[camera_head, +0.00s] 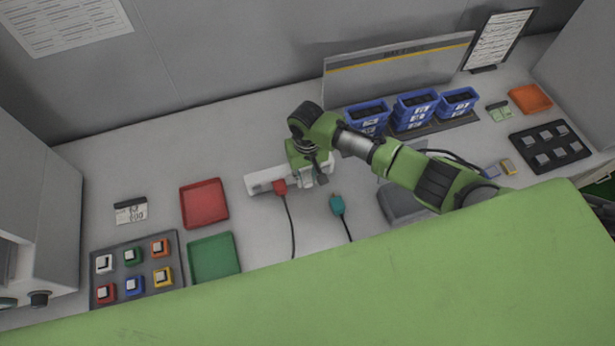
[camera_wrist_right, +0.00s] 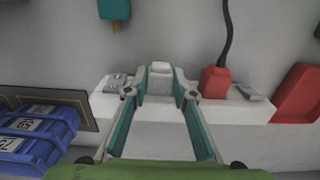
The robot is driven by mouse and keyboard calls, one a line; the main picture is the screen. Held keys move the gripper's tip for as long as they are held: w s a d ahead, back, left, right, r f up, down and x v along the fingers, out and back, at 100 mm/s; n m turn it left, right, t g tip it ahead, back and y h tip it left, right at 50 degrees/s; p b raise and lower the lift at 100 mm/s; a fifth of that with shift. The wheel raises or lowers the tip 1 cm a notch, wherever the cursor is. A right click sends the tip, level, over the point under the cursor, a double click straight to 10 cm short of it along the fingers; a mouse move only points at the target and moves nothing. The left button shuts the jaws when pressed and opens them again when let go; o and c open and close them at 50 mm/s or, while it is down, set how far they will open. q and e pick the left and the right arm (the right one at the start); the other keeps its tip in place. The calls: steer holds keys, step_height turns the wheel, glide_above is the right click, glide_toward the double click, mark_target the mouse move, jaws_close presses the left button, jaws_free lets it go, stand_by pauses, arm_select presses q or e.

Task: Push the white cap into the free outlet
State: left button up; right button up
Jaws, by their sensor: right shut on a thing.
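The white cap (camera_wrist_right: 160,70) is between the fingertips of my right gripper (camera_wrist_right: 161,84) in the right wrist view. The fingers are shut on its sides, over the white power strip (camera_wrist_right: 245,111). Whether the cap is seated in an outlet or just above it I cannot tell. In the head view my right gripper (camera_head: 308,178) points down at the right part of the strip (camera_head: 260,180) and hides the cap. A red plug (camera_wrist_right: 215,80) sits in the strip beside the gripper. Grey outlet faces (camera_wrist_right: 118,83) show near the strip's ends. My left gripper is out of view.
A teal plug (camera_head: 337,204) with a black cord lies on the table in front of the strip. Red (camera_head: 205,203) and green (camera_head: 213,257) trays lie to the left. Blue bins (camera_head: 415,108) stand behind my right arm.

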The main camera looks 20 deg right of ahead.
steer(key=shift+w+r, duration=0.1)
steer(key=shift+w, duration=0.05)
steer(key=o, duration=0.9)
step_height(320, 180, up, 12)
steer(key=shift+f, duration=0.1)
